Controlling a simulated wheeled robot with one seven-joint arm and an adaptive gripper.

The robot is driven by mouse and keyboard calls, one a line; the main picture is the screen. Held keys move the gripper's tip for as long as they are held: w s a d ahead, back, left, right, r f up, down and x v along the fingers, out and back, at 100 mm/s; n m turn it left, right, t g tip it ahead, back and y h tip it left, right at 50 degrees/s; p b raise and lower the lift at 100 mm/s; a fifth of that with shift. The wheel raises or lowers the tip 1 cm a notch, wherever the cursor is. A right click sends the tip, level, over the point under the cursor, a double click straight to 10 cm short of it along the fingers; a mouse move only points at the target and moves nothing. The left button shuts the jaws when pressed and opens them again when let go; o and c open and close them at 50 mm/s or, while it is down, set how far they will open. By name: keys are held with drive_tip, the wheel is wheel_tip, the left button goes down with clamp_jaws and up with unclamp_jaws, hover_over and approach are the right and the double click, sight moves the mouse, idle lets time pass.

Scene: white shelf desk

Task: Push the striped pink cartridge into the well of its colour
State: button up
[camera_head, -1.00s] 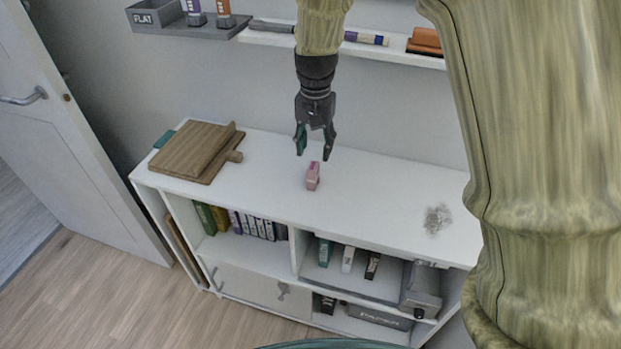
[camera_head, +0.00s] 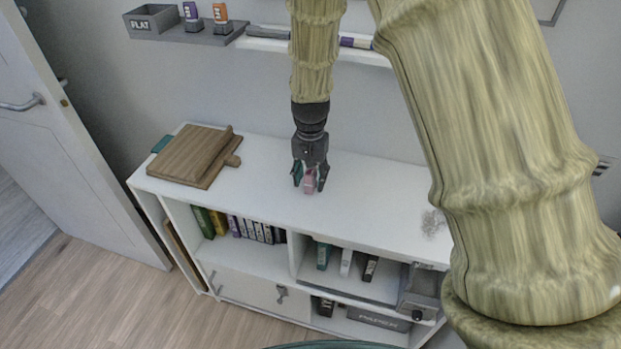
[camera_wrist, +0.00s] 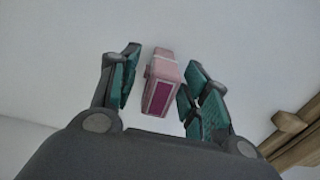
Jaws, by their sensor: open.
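The pink cartridge (camera_head: 309,181) stands on the white desk top, below the wall shelf. In the wrist view the pink cartridge (camera_wrist: 160,85) shows a magenta patch and a pale band, and lies between the fingers with a gap on each side. My gripper (camera_head: 310,178) is open and lowered around the cartridge; its teal-padded fingers (camera_wrist: 163,95) are apart. On the wall shelf at the upper left, a purple cartridge (camera_head: 190,12) and an orange cartridge (camera_head: 220,13) stand in dark holders. I cannot make out a pink well.
A wooden board (camera_head: 194,155) lies on the left of the desk top (camera_head: 255,185). A clear crumpled item (camera_head: 433,222) is on the right. A grey tray marked FLAT (camera_head: 152,20) sits on the wall shelf. Books (camera_head: 250,228) fill a lower compartment. The desk top between is free.

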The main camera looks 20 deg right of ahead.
drive_tip(key=shift+f, duration=0.75)
clamp_jaws()
drive_tip(key=shift+r, duration=0.15)
